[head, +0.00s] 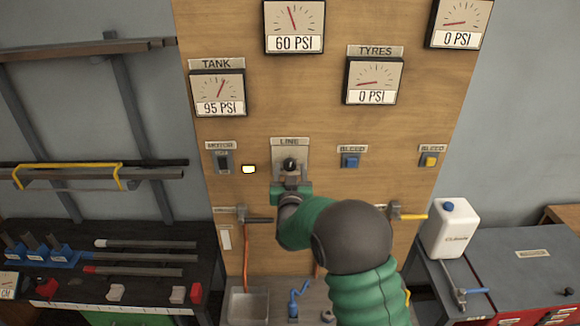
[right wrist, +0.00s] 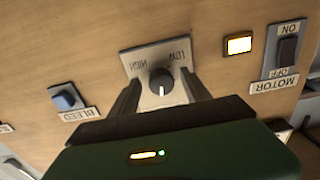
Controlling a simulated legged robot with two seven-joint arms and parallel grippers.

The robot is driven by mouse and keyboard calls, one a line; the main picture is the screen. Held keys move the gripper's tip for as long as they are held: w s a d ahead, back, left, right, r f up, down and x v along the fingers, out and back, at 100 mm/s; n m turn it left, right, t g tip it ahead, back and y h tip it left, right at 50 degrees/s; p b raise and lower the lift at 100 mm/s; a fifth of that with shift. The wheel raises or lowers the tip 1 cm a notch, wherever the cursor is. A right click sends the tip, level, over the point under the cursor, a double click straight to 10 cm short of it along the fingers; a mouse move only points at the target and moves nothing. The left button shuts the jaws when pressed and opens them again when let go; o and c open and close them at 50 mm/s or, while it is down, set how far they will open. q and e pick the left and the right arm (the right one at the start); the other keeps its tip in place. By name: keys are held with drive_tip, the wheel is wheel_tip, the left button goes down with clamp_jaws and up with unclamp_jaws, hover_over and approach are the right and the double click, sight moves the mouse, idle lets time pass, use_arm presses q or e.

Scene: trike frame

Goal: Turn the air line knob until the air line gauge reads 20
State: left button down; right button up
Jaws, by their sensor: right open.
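The black air line knob (head: 290,164) sits on a small plate labelled LINE on the wooden panel. In the right wrist view the knob (right wrist: 161,79) has a white pointer mark, and its plate reads LOW and HIGH. My right gripper (head: 291,185) is at the knob, fingers open. In the wrist view the fingers of my right gripper (right wrist: 160,84) stand on either side of the knob, with gaps visible. A gauge (head: 294,22) straight above the knob reads 60 PSI; its label is out of frame. My left gripper is not in view.
The tank gauge (head: 218,92) reads 95 PSI and the tyres gauge (head: 374,81) 0 PSI. A motor switch (head: 223,161) and lit yellow lamp (head: 249,169) are left of the knob. A blue bleed button (head: 350,160) and yellow bleed button (head: 429,160) are to the right.

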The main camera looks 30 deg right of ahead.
drive_tip(key=shift+a, duration=0.1)
drive_tip(key=c, duration=0.4)
clamp_jaws()
